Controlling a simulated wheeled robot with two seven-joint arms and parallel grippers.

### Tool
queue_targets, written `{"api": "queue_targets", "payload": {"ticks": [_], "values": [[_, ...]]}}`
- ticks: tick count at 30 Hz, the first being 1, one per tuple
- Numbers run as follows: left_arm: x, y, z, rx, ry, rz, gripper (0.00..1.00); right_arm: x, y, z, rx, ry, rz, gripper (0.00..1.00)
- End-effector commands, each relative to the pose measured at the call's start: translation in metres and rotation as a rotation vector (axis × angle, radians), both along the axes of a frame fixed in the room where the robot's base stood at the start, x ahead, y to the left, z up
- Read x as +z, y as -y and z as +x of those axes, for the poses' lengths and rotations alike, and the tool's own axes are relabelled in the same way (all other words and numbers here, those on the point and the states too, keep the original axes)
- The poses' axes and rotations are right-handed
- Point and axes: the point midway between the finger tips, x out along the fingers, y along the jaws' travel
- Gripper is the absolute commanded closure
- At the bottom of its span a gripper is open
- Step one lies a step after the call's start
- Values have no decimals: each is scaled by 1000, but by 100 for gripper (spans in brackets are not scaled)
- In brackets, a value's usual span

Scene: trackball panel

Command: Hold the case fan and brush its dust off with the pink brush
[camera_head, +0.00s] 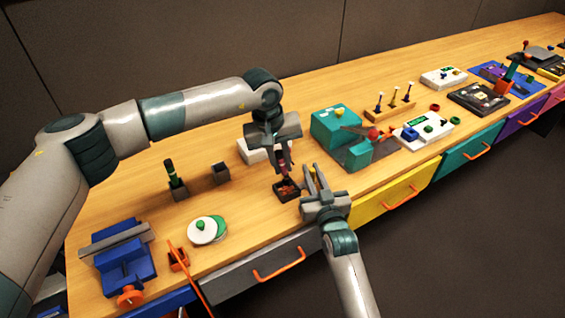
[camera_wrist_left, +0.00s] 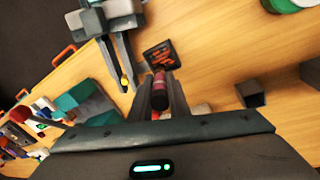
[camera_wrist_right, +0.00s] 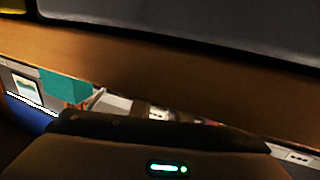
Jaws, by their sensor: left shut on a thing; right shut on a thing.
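The case fan (camera_head: 287,190) is a small dark square frame with orange-brown dust, low over the bench at the middle. It also shows in the left wrist view (camera_wrist_left: 160,55). My right gripper (camera_head: 311,172) is right beside it, shut with a small yellow part (camera_wrist_left: 124,80) between its fingertips. This looks like part of the fan, but the join is not clear. My left gripper (camera_head: 283,162) points down above the fan, shut on the pink brush (camera_wrist_left: 160,88), a dark pink cylinder with a black end. The brush's tip is close to the fan; I cannot tell if they touch.
A green-handled brush (camera_head: 172,175) stands in a dark holder, with an empty dark holder (camera_head: 220,173) to its right. A white box (camera_head: 252,152) is behind the left gripper. A teal machine (camera_head: 335,128) stands at the right, a blue vise (camera_head: 125,262) at the front left.

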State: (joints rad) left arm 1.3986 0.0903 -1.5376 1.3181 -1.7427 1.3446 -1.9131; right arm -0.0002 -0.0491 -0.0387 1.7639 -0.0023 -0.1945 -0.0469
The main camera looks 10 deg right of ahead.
Motion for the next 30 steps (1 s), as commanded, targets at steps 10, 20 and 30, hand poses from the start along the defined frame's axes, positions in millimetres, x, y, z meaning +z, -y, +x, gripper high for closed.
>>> {"api": "queue_targets", "payload": {"ticks": [10,20,30], "values": [[-2,-8,-4,0,0,0,100,0,0,0,0,0,0,100],[-2,-10,-4,0,-1,1,100,0,0,0,0,0,0,100],[0,-20,-7,0,-1,1,100,0,0,0,0,0,0,100]]}}
